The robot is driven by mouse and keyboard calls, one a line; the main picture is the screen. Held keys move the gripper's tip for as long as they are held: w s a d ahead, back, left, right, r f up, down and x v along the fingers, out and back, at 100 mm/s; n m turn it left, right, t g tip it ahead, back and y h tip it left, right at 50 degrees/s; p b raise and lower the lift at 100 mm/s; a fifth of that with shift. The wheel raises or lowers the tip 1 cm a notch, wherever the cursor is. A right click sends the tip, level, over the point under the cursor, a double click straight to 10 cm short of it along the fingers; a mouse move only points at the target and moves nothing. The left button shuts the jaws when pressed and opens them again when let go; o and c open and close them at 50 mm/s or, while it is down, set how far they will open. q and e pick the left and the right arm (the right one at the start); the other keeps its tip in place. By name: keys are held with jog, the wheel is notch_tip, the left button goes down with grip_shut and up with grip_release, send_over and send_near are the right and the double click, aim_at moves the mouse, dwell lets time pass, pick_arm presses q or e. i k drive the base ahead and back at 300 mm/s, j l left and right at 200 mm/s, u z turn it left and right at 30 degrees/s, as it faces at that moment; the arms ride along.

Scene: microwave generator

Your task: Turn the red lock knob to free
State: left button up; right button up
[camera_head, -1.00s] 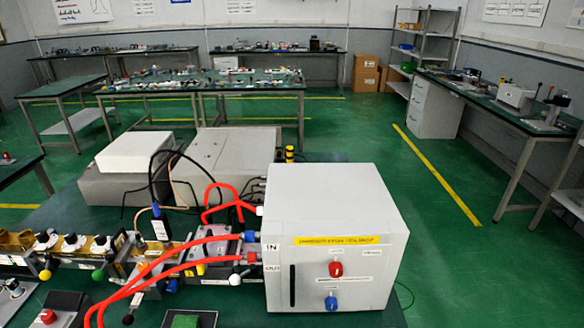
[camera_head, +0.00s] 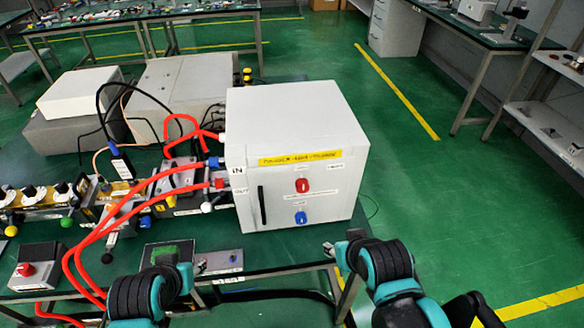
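A red knob (camera_head: 302,185) is on the front face of a white box (camera_head: 290,110), below a yellow label strip. A blue knob (camera_head: 300,218) is straight below it. Any lock or free marking is too small to read. My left gripper (camera_head: 202,266) is low, left of the knobs, near the table's front edge. My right gripper (camera_head: 329,249) is below and right of the red knob, apart from it. Both are seen small and partly hidden by their own arms, so their finger openings are unclear.
A black vertical handle (camera_head: 262,206) is on the box's front left. Red hoses (camera_head: 110,225) loop from its left side over waveguide parts. A small box with another red knob (camera_head: 26,269) sits at front left. The floor right of the box is clear.

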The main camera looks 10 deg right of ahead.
aim_at(302, 185)
jog(key=k+l+z, duration=0.55)
jog(key=k+l, duration=0.25)
